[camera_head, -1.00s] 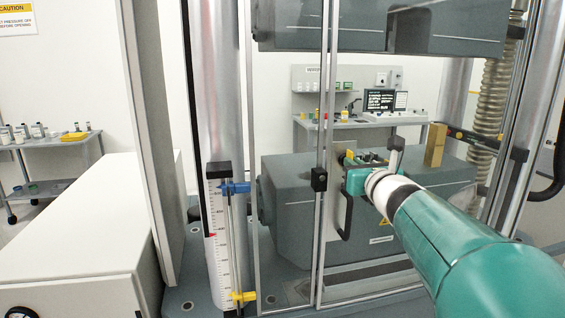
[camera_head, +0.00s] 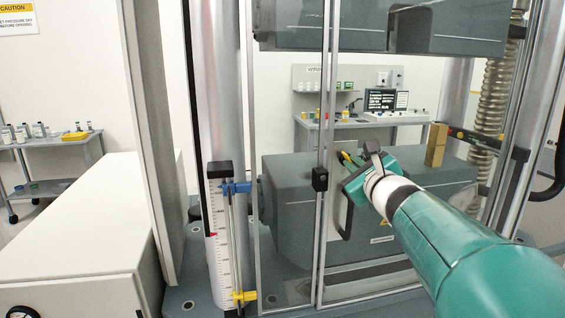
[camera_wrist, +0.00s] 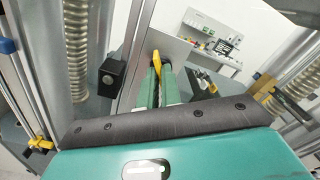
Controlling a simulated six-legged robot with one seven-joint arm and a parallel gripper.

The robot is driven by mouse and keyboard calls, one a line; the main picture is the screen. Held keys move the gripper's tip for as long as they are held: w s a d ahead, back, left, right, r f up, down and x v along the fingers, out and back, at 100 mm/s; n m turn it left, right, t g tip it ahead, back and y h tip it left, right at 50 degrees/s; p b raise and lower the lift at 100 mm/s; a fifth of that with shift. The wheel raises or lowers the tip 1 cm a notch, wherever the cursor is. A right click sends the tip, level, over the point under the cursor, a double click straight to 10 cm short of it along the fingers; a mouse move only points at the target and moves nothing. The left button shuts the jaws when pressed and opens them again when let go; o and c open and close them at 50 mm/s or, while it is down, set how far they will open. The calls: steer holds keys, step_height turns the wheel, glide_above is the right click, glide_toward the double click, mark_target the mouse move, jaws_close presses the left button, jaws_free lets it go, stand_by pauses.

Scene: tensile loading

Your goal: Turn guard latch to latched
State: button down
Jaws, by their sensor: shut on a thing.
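The guard latch shows as a yellow lever (camera_wrist: 157,65) in the wrist view, between my two green fingertips. In the head view a small yellow tip of it (camera_head: 345,158) shows just beyond my gripper (camera_head: 353,166), beside the guard door's frame. My gripper, also in the wrist view (camera_wrist: 158,86), is shut on the lever and is rolled to a tilt in the head view. The lever stands nearly along the fingers in the wrist view. Its lower part and pivot are hidden by the fingers.
The guard door frame has a black block (camera_head: 320,179) and a dark handle (camera_head: 346,215) close to my gripper. A brass-coloured block (camera_head: 435,145) stands on the grey machine body (camera_head: 300,190) to the right. A scale with blue (camera_head: 236,188) and yellow (camera_head: 244,296) clamps stands left.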

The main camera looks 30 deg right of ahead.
steer(key=n, duration=1.1)
steer(key=shift+a+f, duration=0.15)
steer(key=shift+f, duration=0.1)
stand_by(0.4)
steer(key=c, duration=1.6)
jaws_free()
steer(key=v, duration=1.3)
steer(key=shift+s+a, duration=0.15)
steer(key=shift+s, duration=0.2)
